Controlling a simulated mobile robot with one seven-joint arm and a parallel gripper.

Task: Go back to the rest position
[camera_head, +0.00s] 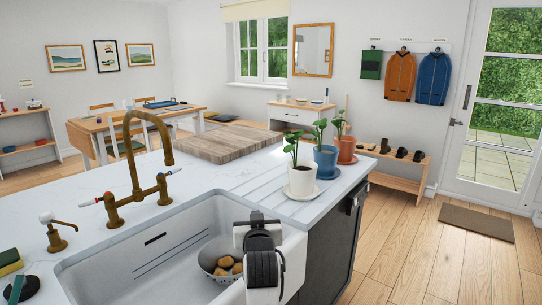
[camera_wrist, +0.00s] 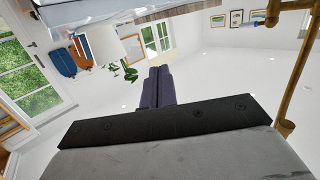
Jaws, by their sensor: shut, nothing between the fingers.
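My gripper (camera_wrist: 158,86) shows in the wrist view with its two dark fingers together and nothing between them. That view is upside down. In the head view, part of my arm in white and black shows at the front right of the white sink (camera_head: 150,248); the fingertips cannot be made out there. A bowl with several brown round items (camera_head: 228,266) sits in the sink, just left of my arm and partly hidden by it.
A brass faucet (camera_head: 135,160) rises behind the sink; it looms close in the wrist view (camera_wrist: 295,75). Potted plants in white (camera_head: 301,180), blue (camera_head: 326,160) and terracotta (camera_head: 346,148) pots line the counter's right side. A wooden board (camera_head: 215,145) lies behind. Floor at right is mostly clear.

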